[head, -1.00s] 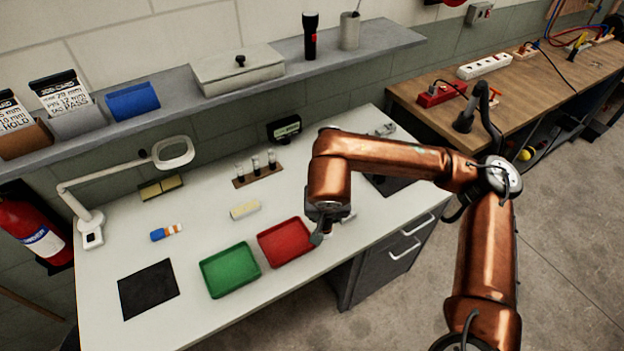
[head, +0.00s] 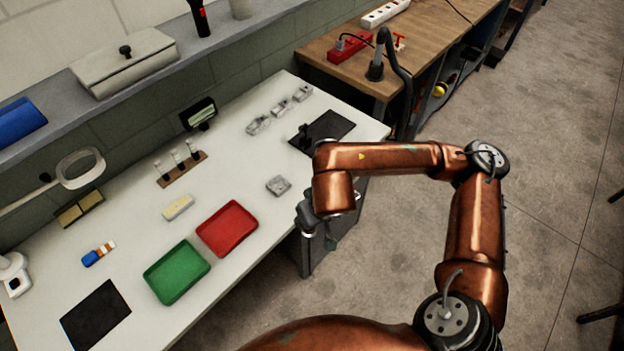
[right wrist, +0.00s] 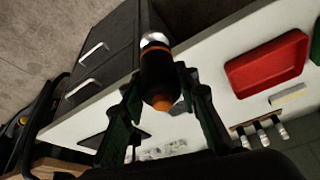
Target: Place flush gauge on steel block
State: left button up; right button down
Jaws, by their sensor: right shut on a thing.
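My right gripper (head: 318,226) is in front of the bench's front edge, beside the drawers. In the right wrist view its dark fingers (right wrist: 160,90) are shut on a dark cylindrical tool (right wrist: 158,72) with orange bands and a silver collar. I take it for the flush gauge but cannot be sure. In the head view the tool is mostly hidden by the gripper. A small grey metal block (head: 278,185), possibly the steel block, lies on the white bench right of the red tray, apart from the gripper. My left gripper is not in view.
A red tray (head: 228,228) and a green tray (head: 177,271) lie near the front edge. A black mat (head: 328,131) with a dark object is at the right end, with small metal parts (head: 280,107) behind. Vials (head: 178,160) stand in a rack. Bare bench surrounds the grey block.

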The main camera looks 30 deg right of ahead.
aim_at(278, 183)
jog(key=z, duration=1.5)
jog(key=k, duration=1.05)
jog(key=u, duration=1.4)
jog(key=i, duration=1)
